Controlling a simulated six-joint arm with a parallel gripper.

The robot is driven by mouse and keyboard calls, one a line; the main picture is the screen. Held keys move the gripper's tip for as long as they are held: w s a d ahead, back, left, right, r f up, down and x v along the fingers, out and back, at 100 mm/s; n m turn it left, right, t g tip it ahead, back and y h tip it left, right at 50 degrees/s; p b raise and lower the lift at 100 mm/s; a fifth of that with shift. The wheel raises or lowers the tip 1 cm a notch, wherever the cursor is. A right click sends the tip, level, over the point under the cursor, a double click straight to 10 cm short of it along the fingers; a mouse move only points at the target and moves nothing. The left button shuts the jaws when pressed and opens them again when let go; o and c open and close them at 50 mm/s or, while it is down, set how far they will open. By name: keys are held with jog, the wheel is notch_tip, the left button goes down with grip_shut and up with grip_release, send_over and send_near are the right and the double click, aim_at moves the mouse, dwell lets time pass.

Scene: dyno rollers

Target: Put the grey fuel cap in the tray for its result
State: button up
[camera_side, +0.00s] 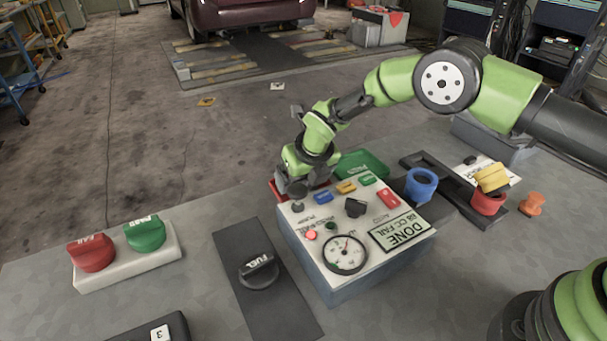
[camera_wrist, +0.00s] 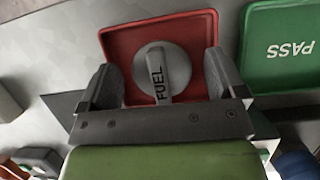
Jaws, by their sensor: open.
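The grey fuel cap (camera_wrist: 165,72), marked FUEL, lies inside the red tray (camera_wrist: 116,42) in the wrist view. My gripper (camera_wrist: 163,82) is open, with one finger on each side of the cap and gaps showing between. In the side view my gripper (camera_side: 296,187) is low behind the tester box and hides the grey cap and most of the red tray (camera_side: 275,190). The green PASS tray (camera_wrist: 284,75) is to the right of the red one in the wrist view and also shows in the side view (camera_side: 362,164).
The tester box (camera_side: 318,270) has a gauge, several coloured buttons and a screen (camera_side: 399,229) reading DONE and FAIL. A dark FUEL cap (camera_side: 259,272) sits on a dark plate. Red (camera_side: 91,253) and green (camera_side: 145,233) caps stand on a pale block. A blue ring (camera_side: 421,185) is at right.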

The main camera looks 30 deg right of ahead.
jog(key=shift+r, duration=0.1)
jog(key=v, duration=1.2)
jog(key=s+d+r+m+t, duration=0.1)
jog(key=s+d+r+m, duration=0.35)
jog(key=r+m, duration=0.45)
jog(key=s+d+r+m, duration=0.3)
jog(key=s+r+m, duration=0.35)
jog(key=m, duration=0.35)
jog(key=s+d+r+m+t+y, duration=0.1)
jog(key=s+m, duration=0.7)
jog(key=m, duration=0.2)
jog(key=s+d+r+m+y, duration=0.1)
jog(key=s+m, duration=0.7)
jog(key=m, duration=0.3)
jog(key=shift+s+d+r+t, duration=0.3)
jog(key=shift+s+t, duration=0.05)
jog(key=shift+t, duration=0.05)
